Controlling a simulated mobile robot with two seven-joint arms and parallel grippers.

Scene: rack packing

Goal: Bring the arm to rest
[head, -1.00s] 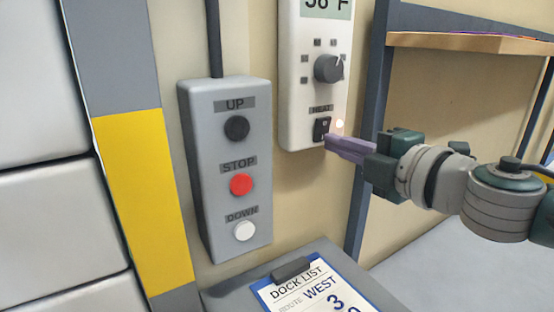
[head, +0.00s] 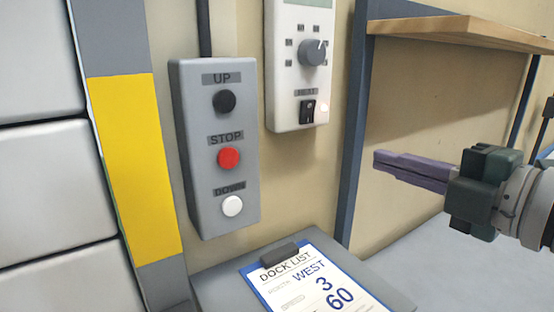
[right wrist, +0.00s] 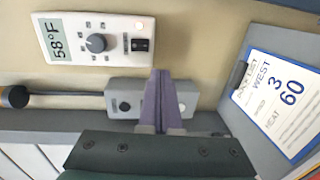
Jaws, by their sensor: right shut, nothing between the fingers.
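My right gripper (head: 380,160) is at the right of the head view, its purple fingers shut together and empty. It points left toward the wall and touches nothing that I can see. The right wrist view also shows the shut fingers (right wrist: 158,75), in front of the grey button box. My left gripper does not show.
A white heater control (head: 297,70) with a dial and a HEAT rocker switch hangs on the wall. A grey box (head: 215,150) with UP, STOP and DOWN buttons is left of it. A clipboard (head: 318,283) lies below on a grey surface. A wooden shelf (head: 460,32) is at upper right.

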